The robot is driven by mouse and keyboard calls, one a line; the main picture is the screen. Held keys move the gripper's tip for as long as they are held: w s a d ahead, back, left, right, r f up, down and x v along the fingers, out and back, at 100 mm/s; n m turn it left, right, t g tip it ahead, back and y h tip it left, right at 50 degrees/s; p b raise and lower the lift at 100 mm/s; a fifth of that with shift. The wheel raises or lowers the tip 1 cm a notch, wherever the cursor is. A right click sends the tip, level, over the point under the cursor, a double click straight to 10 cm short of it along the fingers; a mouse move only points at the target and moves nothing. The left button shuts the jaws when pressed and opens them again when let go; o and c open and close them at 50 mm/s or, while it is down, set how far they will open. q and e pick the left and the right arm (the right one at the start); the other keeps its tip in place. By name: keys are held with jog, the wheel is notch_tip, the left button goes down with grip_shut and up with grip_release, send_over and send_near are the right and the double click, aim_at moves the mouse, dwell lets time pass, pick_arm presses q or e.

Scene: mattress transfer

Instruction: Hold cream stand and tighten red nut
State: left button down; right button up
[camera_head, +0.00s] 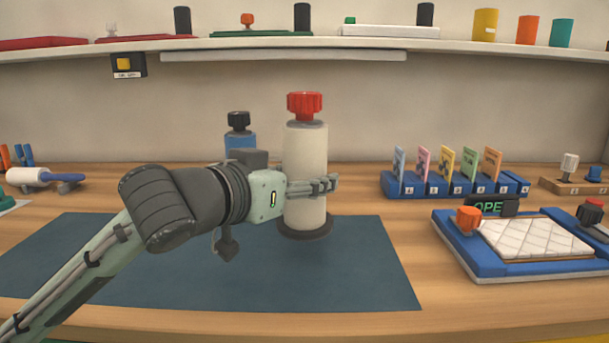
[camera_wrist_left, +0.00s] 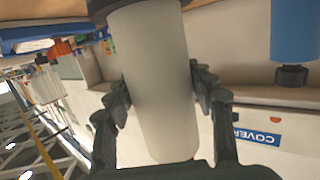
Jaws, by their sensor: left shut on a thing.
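The cream stand (camera_head: 305,150) is an upright cylinder on a dark round base, at the far edge of the blue mat (camera_head: 350,270). The red nut (camera_head: 304,104) sits on its top. My left gripper (camera_head: 325,186) comes in from the left and is shut around the middle of the stand. In the left wrist view the cream stand (camera_wrist_left: 158,75) fills the space between the fingers (camera_wrist_left: 160,90), which press on both sides. The red nut is out of that view. My right gripper is not in view.
A blue bottle-like stand with a black knob (camera_head: 238,122) is behind my left wrist. A card rack (camera_head: 450,190) and a blue frame with a white quilted pad (camera_head: 530,240) are on the right. A shelf (camera_head: 300,42) runs above. The mat's right part is clear.

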aim_at(304, 208)
pick_arm(q)
jog(key=shift+f+b, duration=1.5)
jog(key=shift+f, duration=1.1)
